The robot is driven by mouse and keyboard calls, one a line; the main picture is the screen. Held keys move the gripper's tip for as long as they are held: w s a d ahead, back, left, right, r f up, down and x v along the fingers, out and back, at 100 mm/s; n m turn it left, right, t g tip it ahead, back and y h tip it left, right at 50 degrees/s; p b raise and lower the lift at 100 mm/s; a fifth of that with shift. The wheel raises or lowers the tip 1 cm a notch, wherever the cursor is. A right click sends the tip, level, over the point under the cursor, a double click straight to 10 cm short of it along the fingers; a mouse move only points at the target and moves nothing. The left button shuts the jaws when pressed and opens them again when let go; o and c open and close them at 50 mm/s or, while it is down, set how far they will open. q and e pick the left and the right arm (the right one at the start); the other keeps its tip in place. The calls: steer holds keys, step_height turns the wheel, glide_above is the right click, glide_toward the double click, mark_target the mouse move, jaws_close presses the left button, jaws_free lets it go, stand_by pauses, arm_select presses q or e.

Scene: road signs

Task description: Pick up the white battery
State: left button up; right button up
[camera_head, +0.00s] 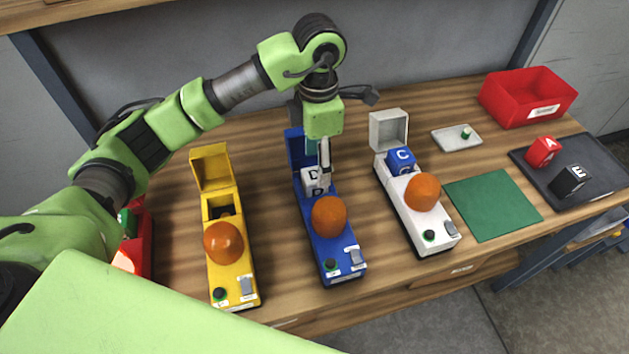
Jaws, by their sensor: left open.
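The white battery (313,183) is a small cube with a black letter D on its faces. It sits in the opened compartment of the blue road light (336,261), behind its orange dome. My left gripper (325,175) points down right at the battery, its fingers open. A finger overlaps the battery in the view, and I cannot tell whether it touches. The rest of the fingers is partly hidden by the green wrist. My right gripper is not in view.
A yellow light (241,270) with open lid stands left; a red one (143,240) is partly hidden by my arm. A white light (408,209) holds a blue C cube (401,159). A green mat (491,205), dark tray (603,185) with cubes and red bin (527,97) lie right.

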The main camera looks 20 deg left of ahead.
mark_target(315, 174)
arm_select(q)
steer(key=shift+f, duration=0.25)
steer(key=shift+f+p, duration=0.25)
steer(key=shift+p, duration=0.05)
steer(key=f, duration=0.1)
steer(key=f+p, duration=0.1)
steer(key=f, duration=0.1)
steer(key=f+p, duration=0.1)
steer(key=shift+a+f, duration=0.15)
steer(key=shift+a, duration=0.2)
steer(key=shift+w+f, duration=0.1)
steer(key=shift+f, duration=0.05)
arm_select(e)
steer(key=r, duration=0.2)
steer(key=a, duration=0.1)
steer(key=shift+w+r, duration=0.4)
arm_select(q)
jaws_close()
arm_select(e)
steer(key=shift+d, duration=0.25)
